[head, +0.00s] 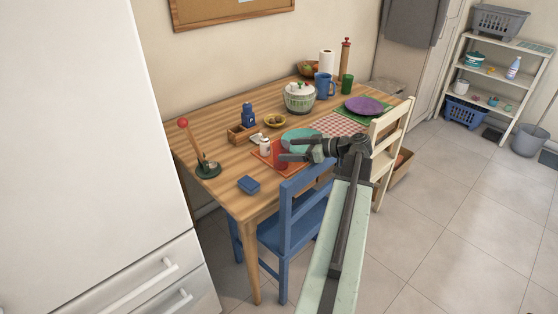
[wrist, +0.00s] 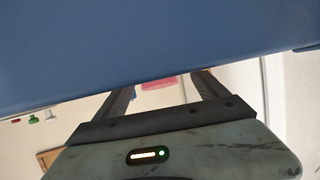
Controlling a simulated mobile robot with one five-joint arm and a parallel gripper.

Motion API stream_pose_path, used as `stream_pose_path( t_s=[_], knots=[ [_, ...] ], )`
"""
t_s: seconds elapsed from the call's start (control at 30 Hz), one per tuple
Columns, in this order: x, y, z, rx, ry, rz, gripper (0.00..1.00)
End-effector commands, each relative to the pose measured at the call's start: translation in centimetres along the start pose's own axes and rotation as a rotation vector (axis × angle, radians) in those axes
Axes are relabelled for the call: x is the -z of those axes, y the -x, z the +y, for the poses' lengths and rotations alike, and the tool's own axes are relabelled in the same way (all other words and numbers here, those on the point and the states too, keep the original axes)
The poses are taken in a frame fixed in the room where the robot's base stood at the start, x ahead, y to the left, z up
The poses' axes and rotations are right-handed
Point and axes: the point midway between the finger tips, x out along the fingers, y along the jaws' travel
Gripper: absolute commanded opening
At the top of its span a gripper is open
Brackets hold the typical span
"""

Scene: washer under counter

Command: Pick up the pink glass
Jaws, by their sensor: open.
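My gripper (head: 285,150) is open and reaches left over the front part of the wooden table, above the blue chair's back. In the head view I cannot make out a pink glass for certain; a small reddish-pink shape (head: 277,147) shows beside the fingertips, partly hidden by them. In the wrist view a pink patch (wrist: 159,84) shows between the two fingers, mostly cut off by a large blue surface; I cannot tell if it is the glass. Nothing is seen held between the fingers.
The blue chair (head: 290,215) stands at the table's front, close under my arm. A cream chair (head: 388,150) stands right.

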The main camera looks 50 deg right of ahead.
Motion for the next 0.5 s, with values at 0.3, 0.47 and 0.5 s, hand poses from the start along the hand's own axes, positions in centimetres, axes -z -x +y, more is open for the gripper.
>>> stream_pose_path(
  t_s=[0.3, 0.47, 0.5],
  knots=[
    [-0.6, -4.8, 0.4, 0.004, 0.002, 0.000, 0.83],
    [-0.4, -5.1, 0.4, 0.001, 0.001, 0.000, 0.83],
    [-0.4, -5.1, 0.4, 0.001, 0.001, 0.000, 0.83]
  ],
)
